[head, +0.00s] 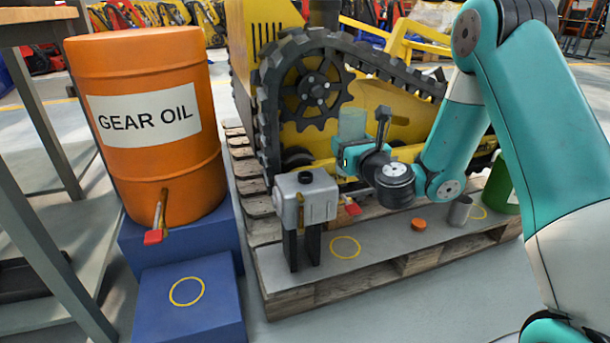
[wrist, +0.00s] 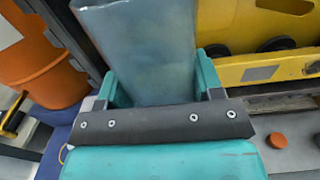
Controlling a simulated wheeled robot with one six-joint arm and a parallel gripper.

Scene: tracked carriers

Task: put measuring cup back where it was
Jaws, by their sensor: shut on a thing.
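My gripper (head: 352,152) is shut on the measuring cup (head: 352,124), a translucent grey-blue vessel. In the head view it stands about upright between my fingers, above and right of the grey gearbox. In the wrist view the cup (wrist: 140,50) fills the space between the teal fingers (wrist: 155,85); its contents cannot be told. Yellow rings mark several spots: one on the low blue block (head: 187,291), one on the pallet's grey board (head: 345,247), and one at the board's right (head: 478,213). None has the measuring cup on it.
An orange gear oil drum (head: 150,130) with a red-handled tap stands left on a blue block. The grey gearbox (head: 305,197) on black legs stands on the pallet (head: 350,280). An orange cap (head: 418,224), grey cup (head: 460,210) and green container (head: 498,188) lie right. A yellow tracked machine (head: 400,110) stands behind.

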